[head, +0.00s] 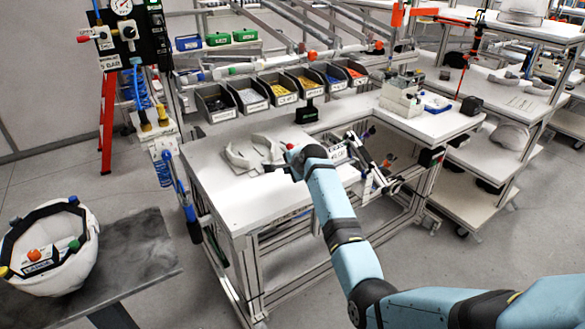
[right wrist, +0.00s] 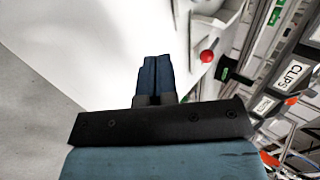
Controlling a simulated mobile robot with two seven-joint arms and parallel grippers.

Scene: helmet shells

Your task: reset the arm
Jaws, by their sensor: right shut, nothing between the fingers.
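My right arm reaches in from the lower right of the head view. Its gripper (head: 270,167) is over the white workbench (head: 222,196), close to a pair of pale curved parts (head: 250,153). In the right wrist view the two dark blue fingers (right wrist: 156,72) are pressed together with nothing between them, above the white bench top (right wrist: 95,45). I cannot tell the exact gap between the fingers and the bench. My left gripper does not show.
A row of labelled bins (head: 260,92) lines the bench's back. A white helmet shell (head: 85,262) sits on a dark table (head: 140,250) at lower left. A tool rack (head: 368,180) stands at the bench's front right. Shelves (head: 490,165) stand at right.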

